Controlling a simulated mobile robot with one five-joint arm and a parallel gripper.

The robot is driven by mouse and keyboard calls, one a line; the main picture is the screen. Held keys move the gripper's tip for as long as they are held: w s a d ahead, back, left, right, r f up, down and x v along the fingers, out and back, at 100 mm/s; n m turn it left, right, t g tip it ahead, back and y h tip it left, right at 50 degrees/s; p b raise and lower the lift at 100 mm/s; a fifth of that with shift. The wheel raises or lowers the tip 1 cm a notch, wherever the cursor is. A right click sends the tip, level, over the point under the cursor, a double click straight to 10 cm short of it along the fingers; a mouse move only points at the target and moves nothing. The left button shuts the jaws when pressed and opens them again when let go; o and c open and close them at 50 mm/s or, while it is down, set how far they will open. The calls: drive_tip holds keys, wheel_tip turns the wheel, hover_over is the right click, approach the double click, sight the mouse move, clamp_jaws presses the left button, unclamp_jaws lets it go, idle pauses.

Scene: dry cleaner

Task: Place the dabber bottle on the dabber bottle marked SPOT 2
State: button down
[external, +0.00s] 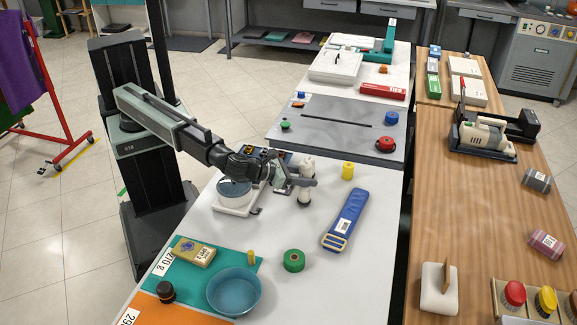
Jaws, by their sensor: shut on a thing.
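My gripper (304,182) is over the white table, closed around a pale bottle. A white rounded part (307,167) shows just above the fingers, and a white cylindrical part (304,197) shows just below them. These look like the dabber bottle in my grip and another dabber bottle standing under it, but the fingers cover the place between them. I cannot tell whether the two touch. No SPOT 2 lettering is readable here.
A blue strap (346,219) and yellow spool (347,171) lie right of the gripper. A white scale with a blue-grey bowl (235,190) stands close left. A green tape roll (294,260) and teal bowl (234,291) are nearer the front.

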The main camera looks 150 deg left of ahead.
drive_tip(key=shift+f, duration=0.25)
drive_tip(key=c, duration=0.8)
unclamp_jaws()
drive_tip(key=shift+r, duration=0.1)
drive_tip(key=shift+o, duration=0.2)
drive_tip(key=shift+d+r+p, duration=0.15)
drive_tip(key=shift+r+p, duration=0.2)
drive_tip(key=shift+p, duration=0.1)
drive_tip(key=p+v, duration=0.4)
drive_tip(key=v, duration=0.7)
drive_tip(key=shift+d, duration=0.3)
drive_tip(key=shift+s, duration=0.1)
